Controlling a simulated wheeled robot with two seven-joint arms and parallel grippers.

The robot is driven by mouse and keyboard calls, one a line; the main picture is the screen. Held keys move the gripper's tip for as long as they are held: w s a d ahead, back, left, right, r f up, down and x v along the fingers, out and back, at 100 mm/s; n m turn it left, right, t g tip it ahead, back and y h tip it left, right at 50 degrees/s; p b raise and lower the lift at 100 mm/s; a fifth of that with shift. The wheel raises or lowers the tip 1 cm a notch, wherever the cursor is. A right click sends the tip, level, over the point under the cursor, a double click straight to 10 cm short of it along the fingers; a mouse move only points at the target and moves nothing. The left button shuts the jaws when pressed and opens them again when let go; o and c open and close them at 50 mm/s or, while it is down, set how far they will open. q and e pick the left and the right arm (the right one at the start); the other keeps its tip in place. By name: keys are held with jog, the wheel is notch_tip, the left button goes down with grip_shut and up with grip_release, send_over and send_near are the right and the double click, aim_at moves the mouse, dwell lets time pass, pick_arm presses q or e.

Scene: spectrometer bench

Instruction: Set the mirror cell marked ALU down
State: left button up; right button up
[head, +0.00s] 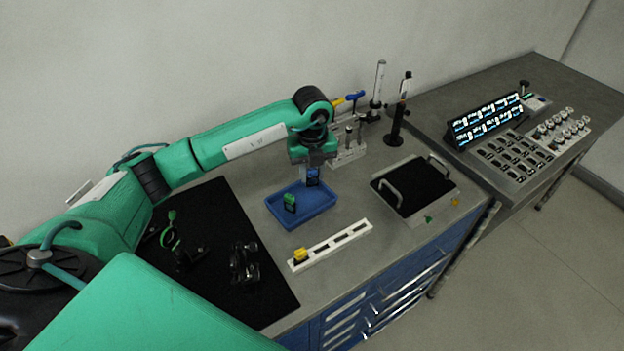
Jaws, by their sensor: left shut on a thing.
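My left gripper (312,166) is shut on a small dark blue block with a light mark, which I take as the mirror cell (312,178); its lettering is too small to read. The gripper points down and holds the cell over the far right part of a blue tray (276,211). I cannot tell whether the cell touches the tray. A green block (290,203) stands in the left part of the same tray. My right gripper is not in view.
A white slotted rack (343,240) with a yellow block (300,254) lies in front of the tray. A black mat (222,278) with dark parts is at left. A handled tray (449,197) is at right. A tool stand (350,155) and upright posts stand behind.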

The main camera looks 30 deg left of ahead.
aim_at(312, 185)
pick_arm(q)
jog(key=shift+f, duration=0.55)
notch_tip(312, 185, down, 3)
jog(key=shift+f+p, duration=0.2)
jog(key=shift+p, duration=0.55)
jog(key=shift+f, duration=0.35)
jog(key=o, duration=1)
jog(key=shift+c, duration=0.2)
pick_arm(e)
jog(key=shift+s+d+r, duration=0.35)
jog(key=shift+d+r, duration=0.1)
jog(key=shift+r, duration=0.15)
